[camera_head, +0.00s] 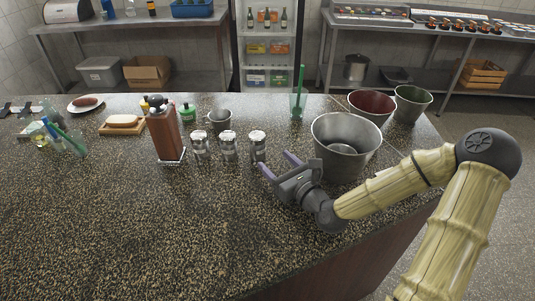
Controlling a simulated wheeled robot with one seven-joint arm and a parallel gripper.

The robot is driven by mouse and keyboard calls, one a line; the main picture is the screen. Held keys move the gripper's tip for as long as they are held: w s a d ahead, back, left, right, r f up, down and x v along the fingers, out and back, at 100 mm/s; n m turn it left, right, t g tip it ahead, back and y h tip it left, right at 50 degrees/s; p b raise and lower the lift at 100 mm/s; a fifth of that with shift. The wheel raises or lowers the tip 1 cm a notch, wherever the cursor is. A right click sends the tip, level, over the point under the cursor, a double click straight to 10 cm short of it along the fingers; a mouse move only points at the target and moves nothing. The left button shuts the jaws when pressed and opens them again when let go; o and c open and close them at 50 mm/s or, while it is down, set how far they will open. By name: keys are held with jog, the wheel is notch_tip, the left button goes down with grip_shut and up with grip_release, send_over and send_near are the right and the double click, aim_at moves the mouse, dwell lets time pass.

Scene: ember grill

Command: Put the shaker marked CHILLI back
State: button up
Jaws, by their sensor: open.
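Three small glass shakers with silver lids stand upright in a row mid-counter: a left one (200,145), a middle one (228,146) and a right one (257,146). No lettering is readable at this size, so I cannot tell which is marked CHILLI. My gripper (276,163) is open, low over the counter, just to the right and front of the right shaker. Its fingers point up-left toward that shaker, and nothing shows between them. I cannot tell whether a fingertip touches the shaker.
A large metal bucket (342,135) stands close behind my gripper on the right. A tall brown block (165,133) stands on the left. A grey mug (219,119) and green bottle (188,112) are behind the shakers. The front counter (150,220) is clear.

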jog(key=shift+v, duration=0.9)
